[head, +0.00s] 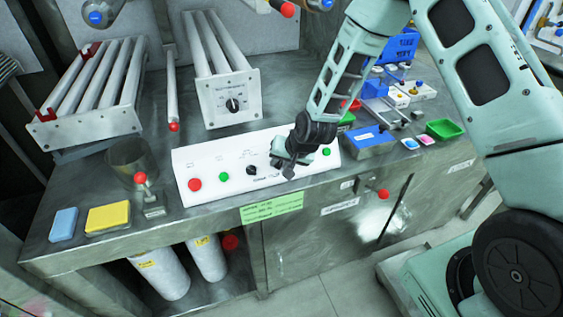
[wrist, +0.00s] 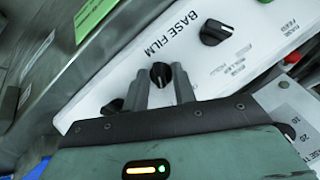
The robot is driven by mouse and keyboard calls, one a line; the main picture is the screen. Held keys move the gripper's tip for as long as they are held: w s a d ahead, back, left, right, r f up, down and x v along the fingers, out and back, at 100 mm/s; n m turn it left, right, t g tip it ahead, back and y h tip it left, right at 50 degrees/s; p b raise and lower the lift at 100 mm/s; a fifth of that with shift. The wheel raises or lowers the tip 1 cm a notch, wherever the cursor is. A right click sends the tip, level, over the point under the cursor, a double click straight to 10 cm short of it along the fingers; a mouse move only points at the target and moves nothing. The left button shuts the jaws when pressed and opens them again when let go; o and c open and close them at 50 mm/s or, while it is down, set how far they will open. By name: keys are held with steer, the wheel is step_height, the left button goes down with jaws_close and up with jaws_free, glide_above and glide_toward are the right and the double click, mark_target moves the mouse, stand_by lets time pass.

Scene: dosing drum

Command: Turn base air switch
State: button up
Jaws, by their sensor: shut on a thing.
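A white control panel (head: 215,158) stands on the metal bench, with buttons and black rotary switches on its face. My gripper (head: 285,165) is over the right half of the panel and covers part of it in the head view. In the wrist view my gripper (wrist: 160,82) has one finger on each side of a black switch knob (wrist: 161,75) and is shut on it. The label of this knob cannot be read. A second black knob (wrist: 215,32) sits apart on the panel, near the printed words BASE FILM.
The panel also carries a red button (head: 195,184) and a green button (head: 224,177). A metal cup (head: 131,160) stands to its left. A unit with tubes and a dial (head: 233,104) is behind. A blue box (head: 369,140) and green tray (head: 441,129) lie to the right.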

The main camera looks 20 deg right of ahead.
steer(key=n+h, duration=0.1)
steer(key=n, duration=0.1)
steer(key=n+h, duration=0.1)
steer(key=shift+a+r+n+p, duration=0.15)
steer(key=shift+a+n+p, duration=0.15)
steer(key=shift+a+n, duration=0.1)
steer(key=n+h+p, duration=0.1)
steer(key=n+h, duration=0.1)
steer(key=shift+n, duration=0.3)
steer(key=shift+n+h, duration=0.7)
steer(key=shift+n, duration=0.4)
steer(key=o, duration=0.6)
steer(key=shift+a, duration=0.1)
steer(key=v, duration=0.5)
steer(key=b+v, duration=0.1)
steer(key=v, duration=1.1)
steer(key=shift+s+a, duration=0.1)
steer(key=shift+s, duration=0.2)
